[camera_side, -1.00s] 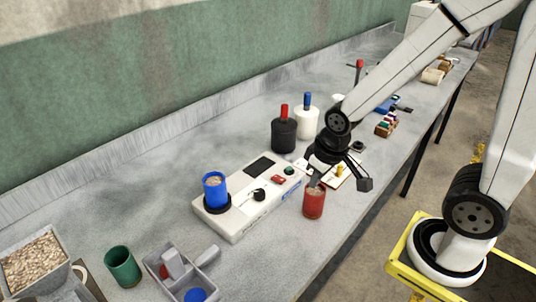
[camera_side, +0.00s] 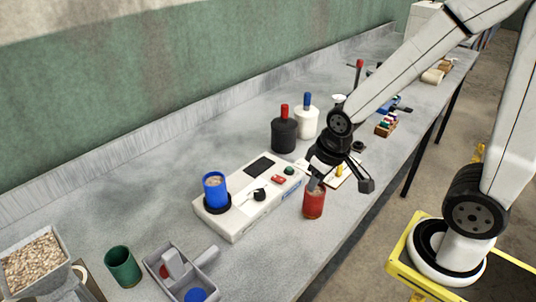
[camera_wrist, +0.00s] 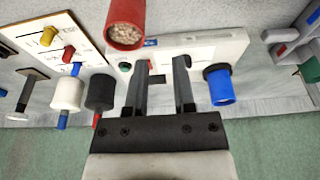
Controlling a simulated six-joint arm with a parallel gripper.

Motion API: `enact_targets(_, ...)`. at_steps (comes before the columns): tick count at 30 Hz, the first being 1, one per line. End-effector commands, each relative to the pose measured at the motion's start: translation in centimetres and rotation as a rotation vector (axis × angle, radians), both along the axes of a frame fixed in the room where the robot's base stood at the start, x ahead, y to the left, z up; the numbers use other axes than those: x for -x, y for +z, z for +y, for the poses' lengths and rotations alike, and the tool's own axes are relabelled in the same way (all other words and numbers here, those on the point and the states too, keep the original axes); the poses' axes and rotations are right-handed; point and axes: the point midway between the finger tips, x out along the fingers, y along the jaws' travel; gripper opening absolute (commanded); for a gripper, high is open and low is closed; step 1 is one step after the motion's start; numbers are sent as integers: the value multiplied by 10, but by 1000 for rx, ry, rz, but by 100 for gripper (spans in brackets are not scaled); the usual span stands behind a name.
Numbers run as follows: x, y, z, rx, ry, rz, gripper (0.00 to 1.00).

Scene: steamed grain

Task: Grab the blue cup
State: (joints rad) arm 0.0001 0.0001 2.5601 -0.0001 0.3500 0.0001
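The blue cup (camera_side: 214,192) stands upright on the round black pad at the left end of a white device, with pale grain inside. It also shows in the wrist view (camera_wrist: 221,90), to the right of my fingers and apart from them. My gripper (camera_side: 315,184) is open, with a clear gap between its two fingers (camera_wrist: 160,65) and nothing held there. In the side view its fingertips overlap the rim of the red cup (camera_side: 313,204). In the wrist view the red cup (camera_wrist: 125,22) is outside the finger gap, so contact cannot be told.
The white device (camera_side: 233,227) has a knob and buttons. A green cup (camera_side: 122,268), a grey compartment tray (camera_side: 207,258) and a grain bin (camera_side: 62,251) stand at the left. Black (camera_side: 284,137) and white (camera_side: 307,122) bottles stand behind. The counter behind the blue cup is clear.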

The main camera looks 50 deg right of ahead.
Motion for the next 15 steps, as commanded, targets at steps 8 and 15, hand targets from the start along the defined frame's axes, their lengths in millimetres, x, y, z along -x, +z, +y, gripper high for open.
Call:
enact_targets(8, 0, 0, 0, 0, 0, 0, 100)
enact_targets(15, 0, 1, 0, 0, 0, -1, 100)
